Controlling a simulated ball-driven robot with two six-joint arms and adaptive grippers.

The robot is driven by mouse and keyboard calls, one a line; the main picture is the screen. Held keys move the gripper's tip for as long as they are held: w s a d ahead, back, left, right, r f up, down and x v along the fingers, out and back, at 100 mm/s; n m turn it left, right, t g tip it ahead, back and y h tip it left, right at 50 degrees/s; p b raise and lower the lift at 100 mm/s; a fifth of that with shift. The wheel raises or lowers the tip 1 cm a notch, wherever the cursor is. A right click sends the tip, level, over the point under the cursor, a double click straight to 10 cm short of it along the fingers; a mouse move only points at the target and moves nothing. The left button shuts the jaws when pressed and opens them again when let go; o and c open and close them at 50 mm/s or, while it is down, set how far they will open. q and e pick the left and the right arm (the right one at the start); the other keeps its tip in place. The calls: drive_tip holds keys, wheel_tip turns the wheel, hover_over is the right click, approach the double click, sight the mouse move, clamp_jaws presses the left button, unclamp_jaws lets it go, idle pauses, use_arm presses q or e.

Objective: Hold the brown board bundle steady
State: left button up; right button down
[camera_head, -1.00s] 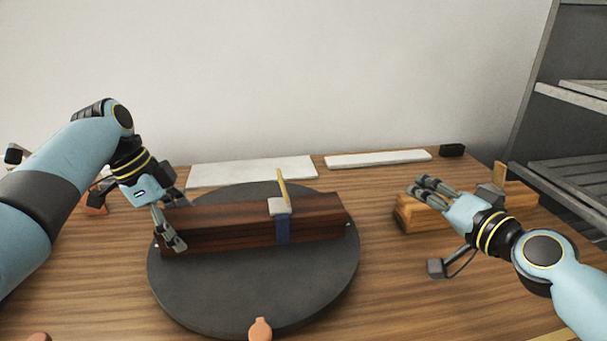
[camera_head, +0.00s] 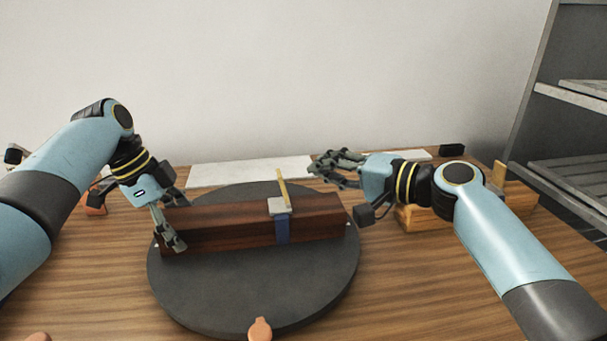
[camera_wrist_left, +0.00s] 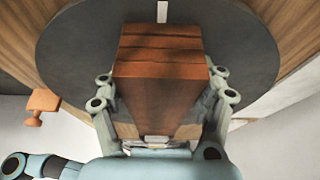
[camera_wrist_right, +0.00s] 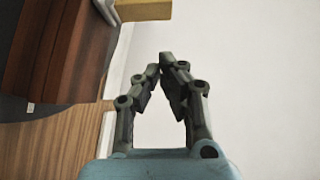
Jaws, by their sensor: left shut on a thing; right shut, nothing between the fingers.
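The brown board bundle (camera_head: 230,226) lies across the dark round turntable (camera_head: 250,292), with a blue band (camera_head: 282,228) and a light grey block round its right half. My left gripper (camera_head: 172,228) is shut on the bundle's left end. In the left wrist view its fingers lie on both sides of the bundle (camera_wrist_left: 160,72). My right gripper (camera_head: 318,168) is shut and empty, behind and above the bundle's right end and apart from it. The right wrist view shows its fingertips (camera_wrist_right: 160,68) close together, with the bundle (camera_wrist_right: 50,45) to their left.
A yellow stick (camera_head: 283,188) rises at the grey block. White boards (camera_head: 250,171) lie along the back of the table. A wooden block (camera_head: 520,199) lies at the right, partly behind my right arm. An orange knob (camera_head: 260,329) sits at the turntable's front edge. Grey shelves stand far right.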

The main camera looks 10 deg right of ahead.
sight(281, 177)
drive_tip(key=shift+a+f, duration=0.25)
drive_tip(key=shift+a, duration=0.75)
drive_tip(key=shift+a+f, duration=0.2)
drive_tip(key=shift+a, duration=0.75)
drive_tip(key=shift+a+r, duration=0.25)
drive_tip(key=shift+a, duration=0.5)
drive_tip(key=shift+a+r, duration=0.15)
drive_tip(key=shift+a, duration=1.45)
drive_tip(key=shift+a+f, duration=0.25)
drive_tip(key=shift+a, duration=0.05)
idle(1.8)
